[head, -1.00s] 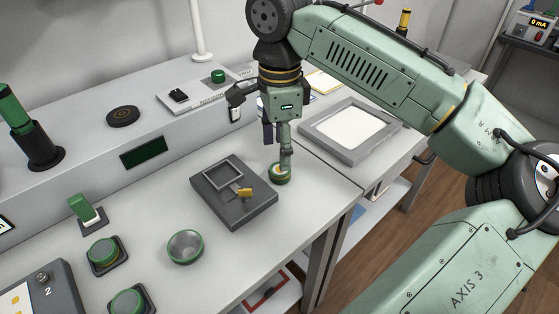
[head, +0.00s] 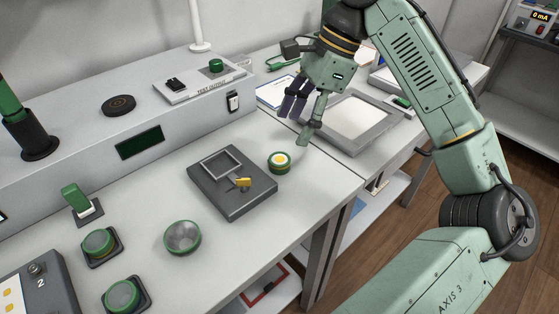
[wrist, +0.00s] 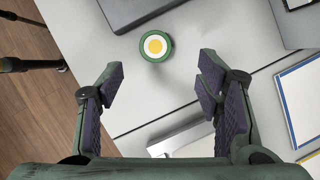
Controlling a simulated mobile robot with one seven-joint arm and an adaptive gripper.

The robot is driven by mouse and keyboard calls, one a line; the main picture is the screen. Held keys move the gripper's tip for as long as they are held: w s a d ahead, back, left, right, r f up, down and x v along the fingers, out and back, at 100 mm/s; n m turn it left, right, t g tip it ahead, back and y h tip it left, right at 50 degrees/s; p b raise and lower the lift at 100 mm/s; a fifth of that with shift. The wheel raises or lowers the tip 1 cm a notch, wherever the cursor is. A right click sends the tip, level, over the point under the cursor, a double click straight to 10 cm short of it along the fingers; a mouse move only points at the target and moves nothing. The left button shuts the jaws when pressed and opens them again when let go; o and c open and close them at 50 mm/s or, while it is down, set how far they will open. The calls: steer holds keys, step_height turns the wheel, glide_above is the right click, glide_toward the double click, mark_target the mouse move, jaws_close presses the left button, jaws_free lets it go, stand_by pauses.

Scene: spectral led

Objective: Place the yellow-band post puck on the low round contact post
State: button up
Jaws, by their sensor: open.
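A low round green piece (head: 279,162) with a white ring and a yellow centre on top stands on the bench, just right of the dark fixture block. It also shows in the wrist view (wrist: 157,46), upright, beyond my fingertips. I cannot tell whether this is the yellow-band puck seated on the contact post or one piece alone. My gripper (head: 297,123) is open and empty, above and to the right of it, apart from it. In the wrist view the open fingers (wrist: 160,82) have only bench between them. No separate yellow-banded puck is clearly visible.
The dark block (head: 233,200) with a square frame and yellow piece lies close left of the round piece. A green-rimmed dish (head: 182,237) and green-topped buttons (head: 99,243) are front left. A grey framed panel (head: 350,122) lies under my gripper's right side.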

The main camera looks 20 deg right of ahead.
mark_target(280, 159)
steer(key=x, duration=0.3)
steer(key=shift+s+p+x, duration=0.15)
steer(key=shift+x, duration=1.15)
steer(key=shift+s+p+x, duration=0.15)
steer(key=shift+x, duration=1.1)
steer(key=shift+a, duration=0.1)
steer(key=c, duration=1.4)
steer(key=shift+o, duration=0.2)
steer(key=shift+r, duration=0.15)
